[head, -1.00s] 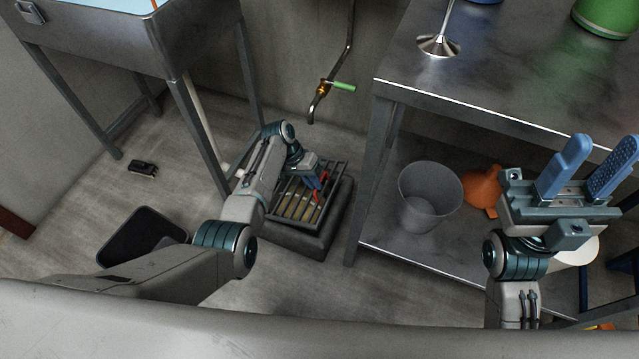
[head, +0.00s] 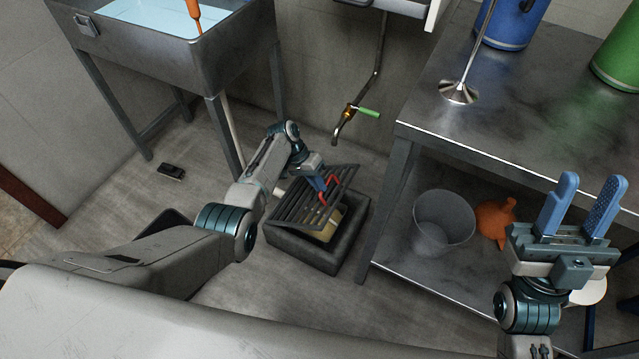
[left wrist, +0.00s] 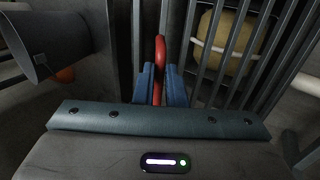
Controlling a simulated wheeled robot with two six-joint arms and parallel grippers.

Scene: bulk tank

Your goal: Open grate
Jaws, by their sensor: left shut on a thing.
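The grate (head: 292,205) is a panel of dark metal bars with a red handle (head: 333,183). It is tilted, its right side raised above a dark square floor drain box (head: 318,262). A yellowish thing (head: 330,226) shows inside the box under the grate. My left gripper (head: 322,187) is shut on the red handle. In the left wrist view the blue fingers (left wrist: 160,85) clasp the red handle (left wrist: 160,50), with grate bars beside it and the yellowish thing behind them. My right gripper (head: 583,215) is open and empty, raised in front of the steel table.
A steel table (head: 540,120) stands at right; its lower shelf holds a grey bucket (head: 443,220) and an orange thing (head: 494,218). A sink (head: 235,60) on legs stands at left. A pipe with a green-handled valve (head: 364,111) is behind the drain. A small black thing (head: 171,171) lies on the floor.

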